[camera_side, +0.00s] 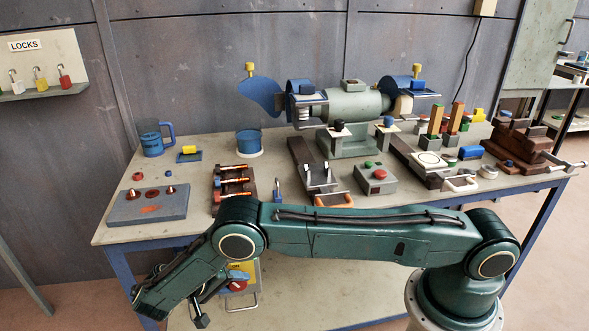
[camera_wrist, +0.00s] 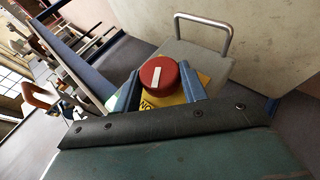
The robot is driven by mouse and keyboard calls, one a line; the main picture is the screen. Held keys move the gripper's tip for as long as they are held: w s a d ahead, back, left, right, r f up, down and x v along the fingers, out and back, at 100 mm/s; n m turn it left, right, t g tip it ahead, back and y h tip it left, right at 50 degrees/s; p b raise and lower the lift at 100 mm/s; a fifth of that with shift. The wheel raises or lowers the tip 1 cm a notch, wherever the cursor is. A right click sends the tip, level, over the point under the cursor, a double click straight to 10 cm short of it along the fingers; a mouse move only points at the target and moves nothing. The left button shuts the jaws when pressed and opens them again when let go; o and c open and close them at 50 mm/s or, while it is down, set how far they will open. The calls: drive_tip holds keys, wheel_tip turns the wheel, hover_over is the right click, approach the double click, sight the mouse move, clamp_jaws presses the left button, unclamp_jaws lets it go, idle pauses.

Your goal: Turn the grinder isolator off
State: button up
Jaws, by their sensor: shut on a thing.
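The grinder isolator is a grey box (camera_wrist: 205,62) with a yellow plate (camera_wrist: 203,78) and a round red knob (camera_wrist: 157,82). A white bar marks the knob's face and runs nearly upright in the wrist view. Dark lettering shows on the plate below the knob, partly hidden. My gripper (camera_wrist: 158,71) has its blue fingers on either side of the knob and is shut on it. In the side view, the red knob (camera_side: 238,286) and yellow plate (camera_side: 248,268) sit below the bench's front edge, with my gripper at them, partly hidden by my arm.
A metal loop handle (camera_wrist: 222,25) stands out beside the isolator box.

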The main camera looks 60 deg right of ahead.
idle(0.4)
drive_tip(key=o, duration=1)
drive_tip(key=shift+s+d+r+t+y, duration=0.1)
drive_tip(key=shift+d+r+t+y, duration=0.05)
drive_tip(key=shift+t+y, duration=0.55)
drive_tip(key=shift+s+d+r+m+t+y, duration=0.1)
drive_tip(key=shift+m+t+y, duration=0.2)
drive_tip(key=shift+t+y, duration=0.3)
drive_tip(key=shift+s+d+m+t+y, duration=0.1)
drive_tip(key=shift+m+t+y, duration=0.2)
drive_tip(key=shift+t+y, duration=0.3)
drive_tip(key=shift+w+a+r, duration=0.1)
drive_tip(key=shift+a+r, duration=0.1)
drive_tip(key=d+v, duration=0.1)
drive_tip(key=v, duration=1.3)
drive_tip(key=shift+s+d+r+n+t+y, duration=0.15)
drive_tip(key=shift+s+d+r+n+y, duration=0.4)
drive_tip(key=shift+s+d+r, duration=1.5)
drive_tip(key=shift+w+d+r+n+t+y, duration=0.15)
drive_tip(key=shift+d+r+n+y, duration=0.65)
drive_tip(key=shift+r, duration=2.7)
drive_tip(key=shift+s+d+r+n+t+y, duration=0.3)
drive_tip(key=shift+s+d+r, duration=0.75)
drive_tip(key=shift+d+r, duration=1.25)
